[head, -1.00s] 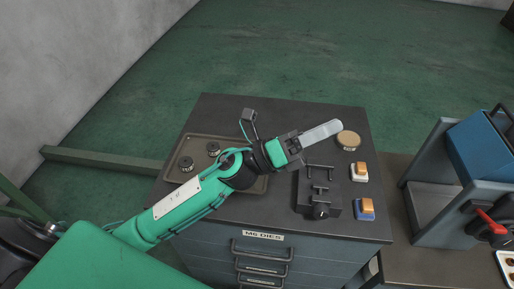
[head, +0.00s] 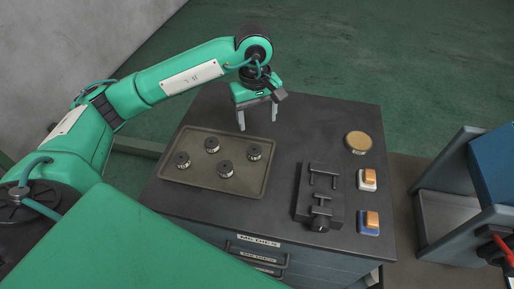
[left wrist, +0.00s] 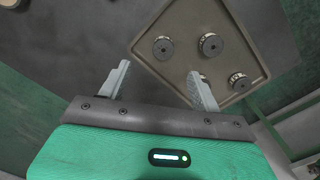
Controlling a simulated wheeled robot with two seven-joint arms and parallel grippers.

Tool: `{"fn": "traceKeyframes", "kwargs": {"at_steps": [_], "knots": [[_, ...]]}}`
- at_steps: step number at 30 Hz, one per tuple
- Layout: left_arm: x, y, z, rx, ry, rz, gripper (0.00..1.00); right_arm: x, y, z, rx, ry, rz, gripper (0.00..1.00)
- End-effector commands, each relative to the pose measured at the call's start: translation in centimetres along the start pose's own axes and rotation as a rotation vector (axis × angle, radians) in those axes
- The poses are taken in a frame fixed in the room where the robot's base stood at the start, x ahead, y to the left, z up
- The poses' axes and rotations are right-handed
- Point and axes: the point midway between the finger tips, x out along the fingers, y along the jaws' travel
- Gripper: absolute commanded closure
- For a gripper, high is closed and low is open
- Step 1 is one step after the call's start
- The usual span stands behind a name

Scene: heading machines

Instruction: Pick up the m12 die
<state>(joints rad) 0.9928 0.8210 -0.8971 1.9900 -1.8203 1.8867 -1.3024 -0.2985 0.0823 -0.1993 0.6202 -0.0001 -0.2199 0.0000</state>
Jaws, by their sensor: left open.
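Several round metal dies sit upright on a brown tray (head: 190,191) on the cabinet top: a left one (head: 182,160), a back one (head: 212,145), a right one (head: 254,152) and a front one (head: 226,169). No size marks are readable, so I cannot tell which is the m12 die. My left gripper (head: 258,123) is open and empty, pointing down just behind the tray's back right corner. My right gripper is not in view.
A black clamp fixture (head: 319,195) stands right of the tray. Beyond it are a tan round puck (head: 358,142) and two orange-topped blocks (head: 368,179) (head: 370,222). A grey frame with a blue box (head: 495,165) stands at the right.

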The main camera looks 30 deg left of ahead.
Motion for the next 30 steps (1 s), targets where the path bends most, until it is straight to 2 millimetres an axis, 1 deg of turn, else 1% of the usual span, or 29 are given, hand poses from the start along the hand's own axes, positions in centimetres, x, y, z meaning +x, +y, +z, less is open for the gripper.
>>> {"fn": "traceKeyframes", "kwargs": {"at_steps": [2, 5, 12, 16, 18, 23, 26, 30], "knots": [[-0.1, -0.5, -0.7, -0.001, 0.026, -0.023, 0.35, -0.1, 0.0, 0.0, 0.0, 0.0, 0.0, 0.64], [0.8, -0.7, -1.0, 0.0, 0.034, -0.033, 0.35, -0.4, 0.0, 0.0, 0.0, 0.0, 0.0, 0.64], [5.2, -0.8, -1.0, 0.0, 0.031, -0.032, 0.35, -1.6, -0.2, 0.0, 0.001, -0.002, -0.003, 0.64], [7.1, -0.8, -1.1, -0.001, 0.03, -0.031, 0.35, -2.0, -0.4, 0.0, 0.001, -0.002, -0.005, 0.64], [7.8, -0.8, -1.1, 0.0, 0.032, -0.029, 0.35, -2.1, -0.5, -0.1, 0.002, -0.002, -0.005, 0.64], [8.6, -0.8, -1.1, 0.0, 0.031, -0.03, 0.35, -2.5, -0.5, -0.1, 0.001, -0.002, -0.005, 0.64], [9.4, -0.9, -1.1, -0.001, 0.029, -0.03, 0.35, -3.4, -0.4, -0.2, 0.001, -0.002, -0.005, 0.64], [11.2, -1.0, -1.2, 0.0, 0.029, -0.031, 0.35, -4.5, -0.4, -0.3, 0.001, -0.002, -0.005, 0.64]]}}
